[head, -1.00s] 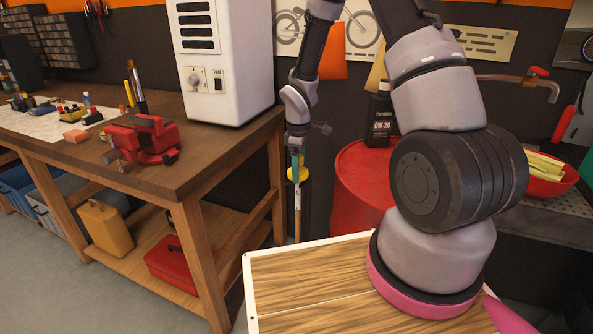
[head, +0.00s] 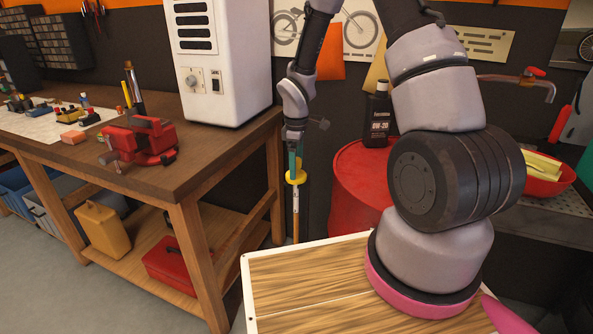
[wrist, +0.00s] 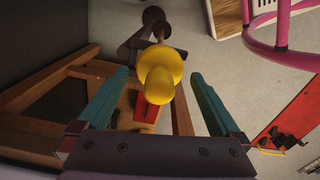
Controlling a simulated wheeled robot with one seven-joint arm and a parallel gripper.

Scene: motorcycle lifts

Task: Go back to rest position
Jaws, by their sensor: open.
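My gripper (head: 296,158) hangs pointing down in the gap between the wooden workbench (head: 192,180) and the red drum (head: 358,185). In the wrist view its two teal fingers stand wide apart, with the gripper (wrist: 158,74) open and nothing clamped. A yellow rounded thing (wrist: 160,78) shows between the fingers in that view, beyond or between the tips; its exact depth I cannot tell. In the head view, a yellow piece (head: 296,177) sits right at the fingertips, with a thin upright shaft below it.
The bench carries a red vise (head: 145,140) and a tall white machine (head: 222,60). A black oil bottle (head: 378,115) stands on the drum. A red bowl (head: 548,180) is at the right. My wood-topped base fills the lower middle. Pink tubing (wrist: 280,45) shows in the wrist view.

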